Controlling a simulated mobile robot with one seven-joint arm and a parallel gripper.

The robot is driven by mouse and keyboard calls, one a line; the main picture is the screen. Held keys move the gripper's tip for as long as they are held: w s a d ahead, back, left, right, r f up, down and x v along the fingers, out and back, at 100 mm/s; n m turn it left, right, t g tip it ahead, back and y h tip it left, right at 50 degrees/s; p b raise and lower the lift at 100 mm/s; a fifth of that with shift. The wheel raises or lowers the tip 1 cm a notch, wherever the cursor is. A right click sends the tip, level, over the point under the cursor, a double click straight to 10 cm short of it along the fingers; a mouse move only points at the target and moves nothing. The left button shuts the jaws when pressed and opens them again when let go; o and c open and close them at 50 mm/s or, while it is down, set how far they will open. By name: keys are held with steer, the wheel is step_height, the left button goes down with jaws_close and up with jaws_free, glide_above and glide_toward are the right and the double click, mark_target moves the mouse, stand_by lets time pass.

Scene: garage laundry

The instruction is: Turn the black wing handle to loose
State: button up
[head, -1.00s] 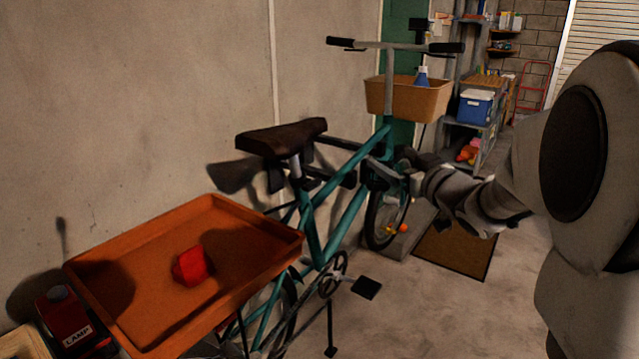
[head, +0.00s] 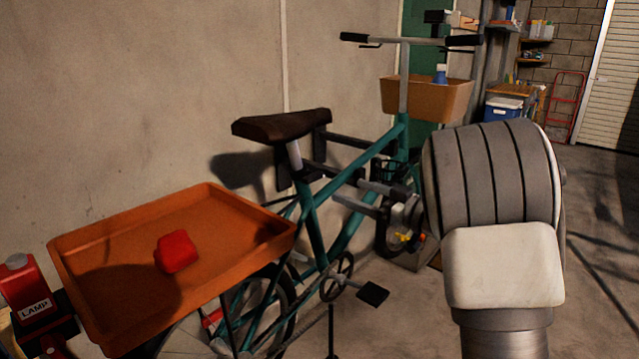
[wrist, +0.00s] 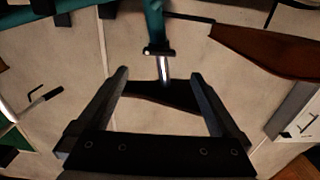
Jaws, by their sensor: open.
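A small black piece (wrist: 158,50) sits across the bottom of the silver seat post (wrist: 165,68), at the top of the teal frame tube, in the upside-down wrist view. It looks like the black wing handle, but its wings are too small to make out. In the head view I cannot pick it out. My gripper (head: 347,190) is open and points left toward the teal bicycle (head: 312,222). In the wrist view, its fingers (wrist: 158,76) stand apart on either side of the seat post in the picture, with nothing gripped. The dark saddle (head: 282,125) is above.
An orange tray (head: 80,250) with a red object (head: 177,252) is behind the saddle. A red lamp box (head: 30,300) stands at the left. A brown basket (head: 425,98) hangs at the handlebar. The wall is close behind the bicycle; floor is open at right.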

mark_target(317, 179)
steer(key=b+x, duration=0.1)
steer(key=x, duration=0.9)
steer(key=shift+w+a+b, duration=0.3)
steer(key=shift+b, duration=0.05)
steer(key=c, duration=1.2)
